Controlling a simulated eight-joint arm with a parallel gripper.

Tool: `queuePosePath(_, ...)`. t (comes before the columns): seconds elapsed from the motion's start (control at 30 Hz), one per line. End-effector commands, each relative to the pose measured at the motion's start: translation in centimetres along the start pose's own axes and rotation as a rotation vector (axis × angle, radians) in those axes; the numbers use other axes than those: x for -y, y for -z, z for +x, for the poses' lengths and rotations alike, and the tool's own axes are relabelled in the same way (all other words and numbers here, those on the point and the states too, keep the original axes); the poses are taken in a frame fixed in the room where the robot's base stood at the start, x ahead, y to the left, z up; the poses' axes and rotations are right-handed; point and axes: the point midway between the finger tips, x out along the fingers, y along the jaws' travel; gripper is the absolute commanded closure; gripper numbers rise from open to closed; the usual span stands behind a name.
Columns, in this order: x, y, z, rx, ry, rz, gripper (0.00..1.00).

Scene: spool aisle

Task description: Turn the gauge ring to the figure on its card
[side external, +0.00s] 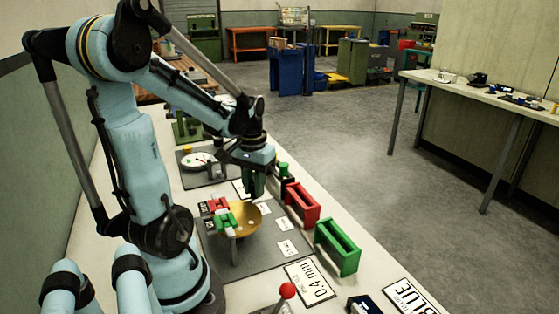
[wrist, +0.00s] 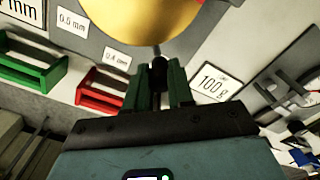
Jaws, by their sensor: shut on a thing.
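A round white dial (side external: 197,160) with coloured marks lies on a dark plate behind my gripper in the side view. Its figures are too small to read. My gripper (side external: 255,185) points down beside a round brass pan (side external: 243,218); the pan also shows in the wrist view (wrist: 140,18). In the wrist view my gripper's green fingers (wrist: 160,88) are shut on a small dark piece (wrist: 158,68), near the pan's edge. I cannot tell what this piece belongs to. A "100 g" card (wrist: 215,85) lies just right of the fingers.
A red tray (side external: 302,203) and a green tray (side external: 338,247) stand along the bench's right edge. A large "0.4 mm" card (side external: 310,283), a "BLUE" card (side external: 410,298) and a red ball knob (side external: 288,290) are nearer the camera. Red and green blocks stand by the pan.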

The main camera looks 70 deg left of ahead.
Motion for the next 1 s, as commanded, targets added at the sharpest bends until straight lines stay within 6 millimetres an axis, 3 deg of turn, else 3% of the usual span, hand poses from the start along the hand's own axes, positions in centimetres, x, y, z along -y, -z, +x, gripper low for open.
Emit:
queuePosePath(0.47, -0.8, 0.0, 0.0, 0.000, 0.000, 0.094, 1.00)
queuePosePath(1.0, -4.2, -0.9, 0.0, 0.000, -0.001, 0.503, 1.00)
